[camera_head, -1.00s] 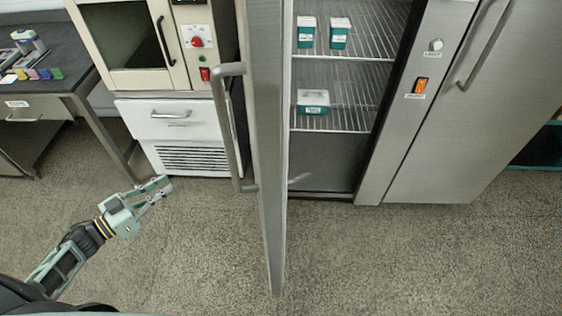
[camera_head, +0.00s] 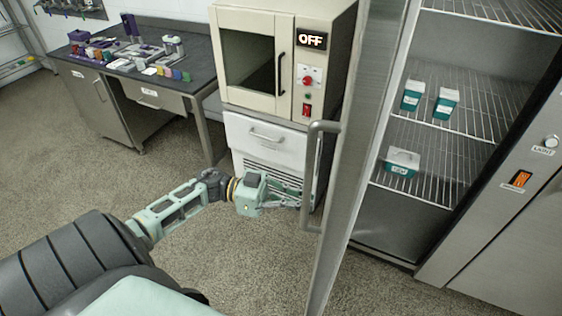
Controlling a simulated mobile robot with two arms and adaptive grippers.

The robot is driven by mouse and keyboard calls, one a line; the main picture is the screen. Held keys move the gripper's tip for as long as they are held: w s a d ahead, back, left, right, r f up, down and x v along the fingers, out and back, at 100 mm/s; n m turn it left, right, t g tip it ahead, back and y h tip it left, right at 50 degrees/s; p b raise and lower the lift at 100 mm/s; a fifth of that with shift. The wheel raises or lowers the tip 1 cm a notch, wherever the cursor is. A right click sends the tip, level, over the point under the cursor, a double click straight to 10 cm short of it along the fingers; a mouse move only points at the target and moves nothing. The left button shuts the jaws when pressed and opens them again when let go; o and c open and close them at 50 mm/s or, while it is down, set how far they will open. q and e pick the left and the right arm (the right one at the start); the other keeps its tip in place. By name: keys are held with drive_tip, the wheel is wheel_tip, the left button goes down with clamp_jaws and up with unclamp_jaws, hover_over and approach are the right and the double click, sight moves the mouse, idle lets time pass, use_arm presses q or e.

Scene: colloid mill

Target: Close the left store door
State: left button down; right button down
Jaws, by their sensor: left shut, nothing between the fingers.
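The left store door (camera_head: 372,120) is a tall steel panel standing open, seen nearly edge-on and pointing toward me. Its grey bar handle (camera_head: 312,175) is on the panel's left face. My left gripper (camera_head: 298,194) is shut and empty, its fingertips pointing right, just left of the handle's lower half. I cannot tell whether they touch the handle. The store's interior (camera_head: 400,222) is open to view right of the door. My right gripper is not in view.
Inside the store, wire shelves (camera_head: 440,150) hold teal-and-white boxes (camera_head: 403,162). A cream oven (camera_head: 262,60) with an OFF display stands on a white cabinet (camera_head: 265,140) behind my gripper. A dark bench (camera_head: 185,82) with small items is at left. The floor (camera_head: 375,290) before the store is clear.

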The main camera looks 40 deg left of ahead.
use_arm(q)
drive_tip(key=shift+p+x, duration=0.3)
drive_tip(key=shift+x, duration=1.2)
